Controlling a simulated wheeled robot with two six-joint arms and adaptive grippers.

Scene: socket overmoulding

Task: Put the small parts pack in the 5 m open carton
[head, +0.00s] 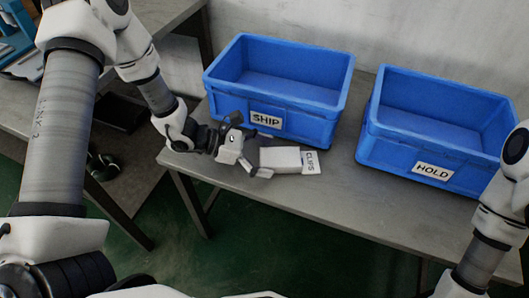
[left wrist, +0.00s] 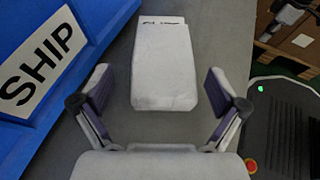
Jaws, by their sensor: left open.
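A small white pack (head: 280,158) with a flap lettered CLIPS (head: 311,162) lies flat on the grey table, in front of the SHIP crate. It also shows in the left wrist view (left wrist: 165,75), with the lettered flap at its far end. My left gripper (head: 250,147) is open at the pack's left end. In the left wrist view the fingers (left wrist: 158,88) stand on either side of the pack's near part, with a gap on both sides. My right arm shows at the right edge, but its gripper is out of view. I cannot make out a 5 m open carton.
A blue SHIP crate (head: 318,118) stands right behind the pack. A blue HOLD crate (head: 384,158) stands to the right. Both look empty inside. Bare table (head: 335,205) lies in front of them. Brown boxes (left wrist: 290,38) show beyond the table in the left wrist view.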

